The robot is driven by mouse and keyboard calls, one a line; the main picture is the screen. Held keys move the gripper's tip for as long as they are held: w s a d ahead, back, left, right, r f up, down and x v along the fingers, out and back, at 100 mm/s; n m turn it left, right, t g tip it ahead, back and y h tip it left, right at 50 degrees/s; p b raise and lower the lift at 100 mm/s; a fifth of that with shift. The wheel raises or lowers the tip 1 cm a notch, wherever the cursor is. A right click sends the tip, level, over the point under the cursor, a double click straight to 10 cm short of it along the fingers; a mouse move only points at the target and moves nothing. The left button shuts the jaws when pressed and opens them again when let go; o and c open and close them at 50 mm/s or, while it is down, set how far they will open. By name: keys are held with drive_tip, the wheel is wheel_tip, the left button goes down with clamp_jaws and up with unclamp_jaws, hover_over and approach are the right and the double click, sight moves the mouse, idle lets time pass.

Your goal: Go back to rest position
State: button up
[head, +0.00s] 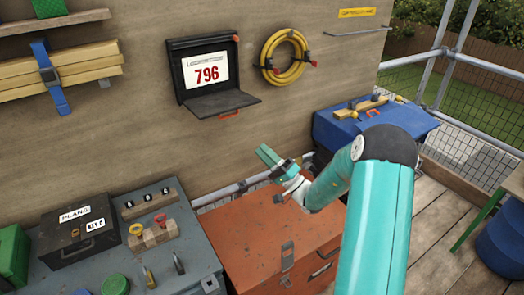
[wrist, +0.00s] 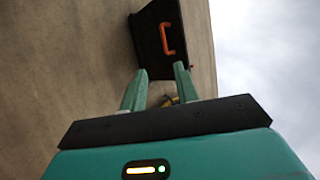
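My gripper (head: 268,155) is raised in front of the wooden wall, above the orange chest, and points up and left. In the wrist view my gripper's two green fingers (wrist: 160,80) stand apart with nothing held between them. The black wall box (head: 207,72) hangs open on the wall, up and left of my gripper, with a card reading 796 inside. In the wrist view the box (wrist: 152,40) shows beyond the fingertips with its orange handle (wrist: 167,39). My gripper appears clear of it.
An orange chest (head: 255,232) stands below my gripper. A grey bench (head: 150,205) at left holds a PLANS case (head: 75,230) and small tools. A yellow hose (head: 285,55) hangs on the wall. A blue-covered box (head: 390,118) and railing (head: 480,65) are at right.

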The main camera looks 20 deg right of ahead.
drive_tip(key=s+a+r+n+g+y, duration=0.2)
drive_tip(key=s+a+n+g, duration=0.1)
drive_tip(key=a+g, duration=0.3)
drive_tip(key=s+a+r+n+g+y, duration=0.1)
drive_tip(key=s+a+r+n+g, duration=0.2)
drive_tip(key=a+g, duration=0.35)
drive_tip(key=s+a+n+g+h, duration=0.2)
drive_tip(key=s+a+g+h, duration=0.4)
drive_tip(key=s, duration=0.5)
drive_tip(key=s+f+h, duration=0.1)
drive_tip(key=s+h, duration=0.5)
drive_tip(key=s, duration=0.2)
drive_tip(key=s+d+r+m+t+h, duration=0.1)
drive_tip(key=s+d+r+t+h, duration=0.3)
drive_tip(key=s+d+h, duration=0.2)
drive_tip(key=d, duration=0.2)
drive_tip(key=shift+d+t+h, duration=0.35)
drive_tip(key=shift+h, duration=0.05)
drive_tip(key=shift+a, duration=0.2)
